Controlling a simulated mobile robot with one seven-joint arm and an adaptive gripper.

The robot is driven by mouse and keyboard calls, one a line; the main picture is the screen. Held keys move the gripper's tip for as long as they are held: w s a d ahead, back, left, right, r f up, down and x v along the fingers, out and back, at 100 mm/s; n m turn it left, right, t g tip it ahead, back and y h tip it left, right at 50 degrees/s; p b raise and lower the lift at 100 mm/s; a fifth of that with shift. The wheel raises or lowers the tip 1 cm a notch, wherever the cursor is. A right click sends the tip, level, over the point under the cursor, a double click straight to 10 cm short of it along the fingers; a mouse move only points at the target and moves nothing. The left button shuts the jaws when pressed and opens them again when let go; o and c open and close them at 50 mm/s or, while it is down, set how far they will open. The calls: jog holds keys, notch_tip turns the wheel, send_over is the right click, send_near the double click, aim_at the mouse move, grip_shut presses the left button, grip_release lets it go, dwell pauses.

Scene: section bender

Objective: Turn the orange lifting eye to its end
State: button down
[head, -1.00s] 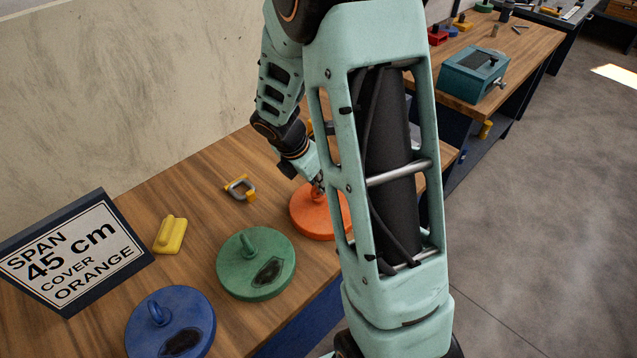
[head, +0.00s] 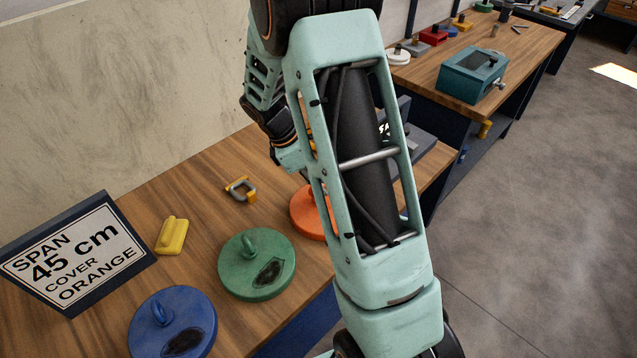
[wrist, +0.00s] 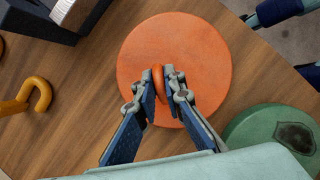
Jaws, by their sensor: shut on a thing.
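The orange disc-shaped cover (head: 309,214) lies on the wooden bench, partly hidden behind my arm in the head view. In the wrist view the whole orange cover (wrist: 205,60) shows from above, with the orange lifting eye (wrist: 158,78) standing near its middle. My gripper (wrist: 162,88) is shut on the lifting eye, one finger on each side of it. In the head view my arm hides the fingers and the eye.
A green cover (head: 257,284) with its own eye and a blue cover (head: 172,335) stand to the left. A yellow handle block (head: 172,235), a yellow-grey shackle (head: 241,189) and a sign (head: 75,255) are on the bench. A teal box (head: 473,75) stands on the farther bench.

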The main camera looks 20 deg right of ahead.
jog(key=m+g, duration=0.1)
jog(key=m, duration=0.2)
jog(key=shift+w+m+y, duration=0.1)
jog(key=shift+m+y, duration=0.2)
jog(key=shift+m, duration=0.1)
jog(key=m+g, duration=0.1)
jog(key=m, duration=0.2)
jog(key=shift+m+y+p, duration=0.3)
jog(key=shift+y, duration=0.1)
jog(key=m+g+y, duration=0.1)
jog(key=m, duration=0.2)
jog(key=shift+m, duration=0.3)
jog(key=shift+m+g+y, duration=0.3)
jog(key=shift+m+y, duration=0.4)
jog(key=shift+m, duration=1.2)
jog(key=c, duration=2)
grip_release()
